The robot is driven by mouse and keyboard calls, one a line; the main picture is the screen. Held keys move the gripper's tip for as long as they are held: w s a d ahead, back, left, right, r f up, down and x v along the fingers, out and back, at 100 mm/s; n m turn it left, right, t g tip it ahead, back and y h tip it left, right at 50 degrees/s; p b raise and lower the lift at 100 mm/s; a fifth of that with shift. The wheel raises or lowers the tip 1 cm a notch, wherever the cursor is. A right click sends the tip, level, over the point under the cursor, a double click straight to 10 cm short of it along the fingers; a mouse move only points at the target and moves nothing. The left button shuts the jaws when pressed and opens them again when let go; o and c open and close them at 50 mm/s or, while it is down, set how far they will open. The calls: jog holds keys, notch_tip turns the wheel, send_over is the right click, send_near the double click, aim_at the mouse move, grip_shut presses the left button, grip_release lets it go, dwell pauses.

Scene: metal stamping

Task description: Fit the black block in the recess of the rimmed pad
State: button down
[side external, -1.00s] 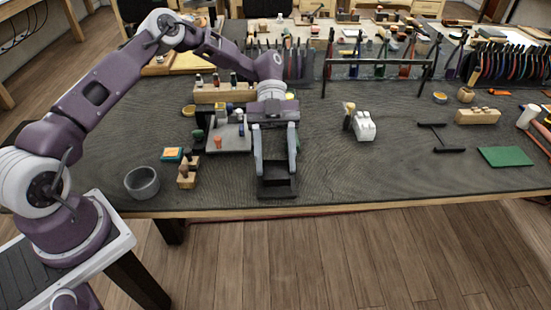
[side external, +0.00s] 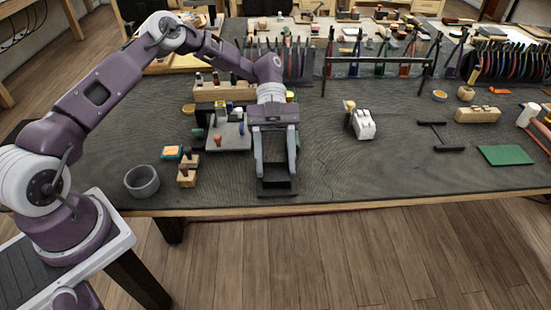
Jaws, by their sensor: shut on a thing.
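My gripper (side external: 276,174) points down at the front middle of the table, its two pale fingers spread around the black block. The black block (side external: 277,179) is a dark shape between the fingertips, and the gripper is shut on it. Directly below it, near the table's front edge, lies the dark rimmed pad (side external: 277,193). The block and fingers cover most of the pad's recess. Dark on dark, I cannot tell whether the block touches the pad or sits inside the rim.
A grey ring-shaped bowl (side external: 142,181) and small wooden stamps (side external: 187,176) stand to the left. A grey tray (side external: 229,137) with small tools is just left of my gripper. A white block (side external: 364,124) and a green mat (side external: 505,155) lie right. The mat right of the pad is clear.

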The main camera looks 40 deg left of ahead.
aim_at(276, 168)
jog(key=shift+f, duration=0.4)
jog(key=c, duration=0.6)
grip_release()
jog(key=shift+o, duration=0.2)
jog(key=shift+f, duration=0.1)
jog(key=v, duration=0.3)
jog(key=shift+w+a+r, duration=0.1)
jog(key=shift+r, duration=0.25)
notch_tip(276, 168, up, 6)
jog(key=shift+r, duration=0.2)
